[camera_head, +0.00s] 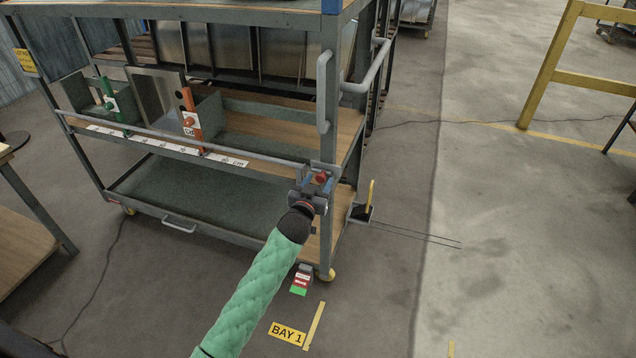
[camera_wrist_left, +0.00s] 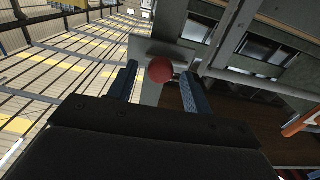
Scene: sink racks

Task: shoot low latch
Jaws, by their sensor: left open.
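A red ball knob (camera_head: 321,177) sits on a small grey latch bracket at the cart's front corner post, at the right end of the long grey rail (camera_head: 215,146). My left gripper (camera_head: 313,188) is at this knob, its arm in a green quilted sleeve reaching up from below. In the left wrist view, the red knob (camera_wrist_left: 160,70) shows between the two blue fingers of the gripper. The fingers are apart, one on each side, and I see a gap to each. Whether the knob is deep between them is hard to tell. My right gripper is not in view.
The grey cart (camera_head: 185,228) has shelves and castors. An orange upright (camera_head: 190,115) and a green upright (camera_head: 107,100) stand behind the rail. A black pedal with a yellow handle (camera_head: 369,196) is right of the post. A red-and-green block (camera_head: 300,281) lies below.

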